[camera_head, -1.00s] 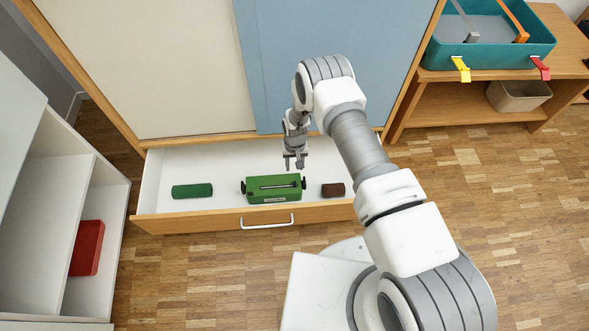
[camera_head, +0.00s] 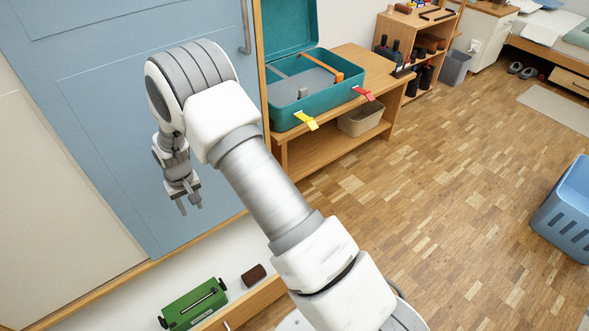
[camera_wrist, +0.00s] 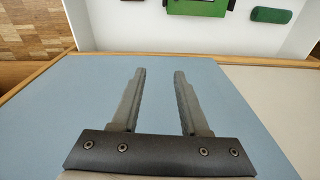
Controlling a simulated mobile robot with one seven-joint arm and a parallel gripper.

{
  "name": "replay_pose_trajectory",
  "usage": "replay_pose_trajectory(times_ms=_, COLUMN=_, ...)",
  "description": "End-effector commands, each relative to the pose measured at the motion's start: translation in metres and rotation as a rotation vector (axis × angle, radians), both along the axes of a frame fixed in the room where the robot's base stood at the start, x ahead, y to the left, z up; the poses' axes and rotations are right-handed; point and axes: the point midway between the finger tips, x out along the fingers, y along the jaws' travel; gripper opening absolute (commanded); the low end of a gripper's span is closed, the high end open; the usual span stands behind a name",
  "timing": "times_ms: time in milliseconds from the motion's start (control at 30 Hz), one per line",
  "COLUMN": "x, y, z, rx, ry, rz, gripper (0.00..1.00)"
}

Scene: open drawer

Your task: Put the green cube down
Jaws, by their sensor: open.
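A green box-shaped block (camera_head: 194,303) with a slot on top and black knobs at its ends lies in the open drawer (camera_head: 232,246). It also shows, cut off, at the top of the wrist view (camera_wrist: 197,7). No plain green cube shows apart from it. My gripper (camera_head: 191,208) hangs in front of the blue cabinet panel, above and apart from the block. In the wrist view my gripper (camera_wrist: 160,72) is open, with nothing between its fingers. A green roll (camera_wrist: 271,15) lies in the drawer beside the block.
A brown roll (camera_head: 253,275) lies to the right of the block. The blue panel (camera_head: 110,140) is close behind my gripper. An open teal case (camera_head: 285,113) with clips sits on a wooden bench. A blue basket (camera_head: 568,213) stands on the floor at right. The middle floor is clear.

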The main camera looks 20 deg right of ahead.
Motion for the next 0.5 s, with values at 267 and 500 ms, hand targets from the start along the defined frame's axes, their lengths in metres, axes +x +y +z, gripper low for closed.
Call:
replay_pose_trajectory(times_ms=267, x=-0.011, y=-0.045, z=0.133, rx=0.017, ry=-0.082, rz=-0.039, gripper=0.44)
replay_pose_trajectory(times_ms=500, x=-0.049, y=-0.086, z=0.223, rx=0.024, ry=-0.147, rz=-0.073, gripper=0.44)
